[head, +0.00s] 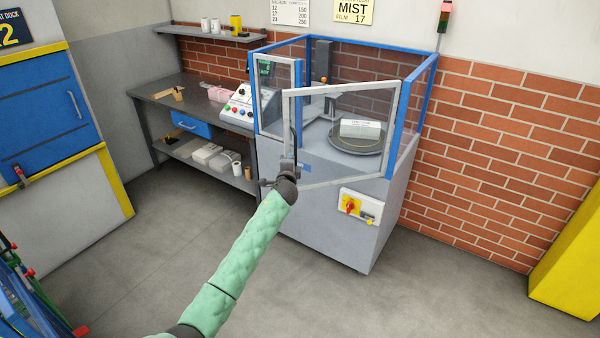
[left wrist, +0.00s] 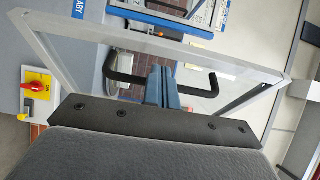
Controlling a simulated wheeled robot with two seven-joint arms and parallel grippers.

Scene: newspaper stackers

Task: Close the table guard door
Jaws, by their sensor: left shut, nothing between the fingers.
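The guard door (head: 345,90) is a clear panel in a light grey frame. It stands ajar, swung out at an angle from the front of the blue-framed guard (head: 404,115). The door also fills much of the left wrist view (left wrist: 190,54). Its black bar handle (left wrist: 206,88) runs across there, its middle hidden by my fingers. My left gripper (head: 288,166) is at the door's left edge, near the handle's lower end. Its fingers (left wrist: 162,88) are shut with nothing between them; whether they touch the handle I cannot tell. My right gripper is not in view.
Inside the guard, a white stack (head: 361,129) lies on a round turntable (head: 345,146). A red-and-yellow switch (head: 352,206) is on the cabinet front (head: 330,225). A workbench (head: 150,91) stands left, a yellow post (head: 572,255) right. The floor in front is clear.

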